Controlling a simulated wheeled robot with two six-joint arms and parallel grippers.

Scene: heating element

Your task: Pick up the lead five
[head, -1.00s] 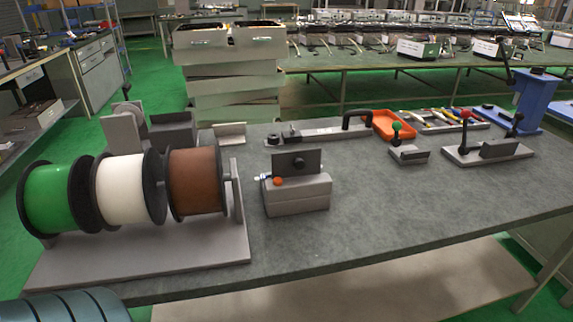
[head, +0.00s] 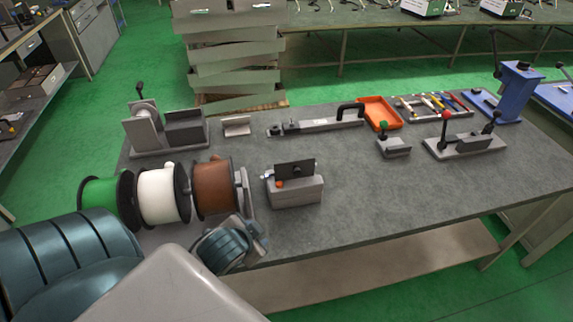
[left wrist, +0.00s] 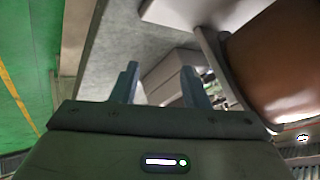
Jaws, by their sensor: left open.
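I cannot make out which thing is lead five; no label is readable. A grey block fixture (head: 297,193) with a dark upright plate, an orange knob (head: 280,183) and a small pale tip at its left side stands mid-table. My left gripper (head: 252,228) is beside the spool rack, just left of and nearer than this fixture. In the left wrist view its two fingers (left wrist: 160,68) are apart with nothing held, and a grey block (left wrist: 172,72) lies beyond them. My right gripper is not in view.
Green (head: 103,200), white (head: 160,194) and brown (head: 214,186) spools stand left of the fixture; the brown one is close to my left gripper. An orange tray (head: 381,112) and lever fixtures (head: 465,145) are at the back right. The table's front right is clear.

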